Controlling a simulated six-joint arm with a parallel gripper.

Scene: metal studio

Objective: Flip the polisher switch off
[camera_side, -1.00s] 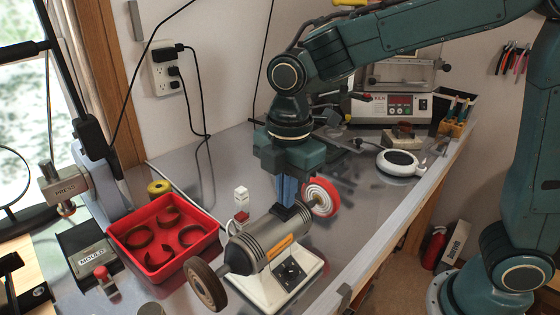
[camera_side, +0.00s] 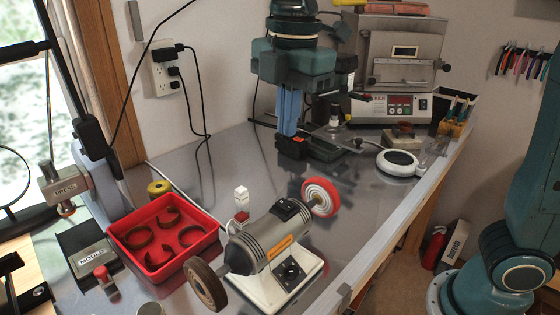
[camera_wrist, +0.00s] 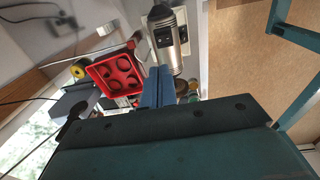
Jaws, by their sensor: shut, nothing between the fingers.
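The polisher (camera_side: 262,240) is a grey motor on a white base, with a brown wheel (camera_side: 206,285) at its front left and a red-and-white wheel (camera_side: 320,197) at its far end. A small black switch box (camera_side: 286,209) sits on top; its rocker position is too small to read. A dark control panel (camera_side: 290,272) is on the base. My gripper (camera_side: 290,133) is shut and empty, behind and above the polisher, clear of it. In the wrist view, its blue fingers (camera_wrist: 158,85) point towards the polisher (camera_wrist: 171,40).
A red tray (camera_side: 165,235) with brown rings stands left of the polisher. A small white-topped item (camera_side: 241,197) is close behind it. A white round device (camera_side: 398,162) and a control unit (camera_side: 392,108) are at the back right. Bare metal bench (camera_side: 210,170) lies behind the polisher.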

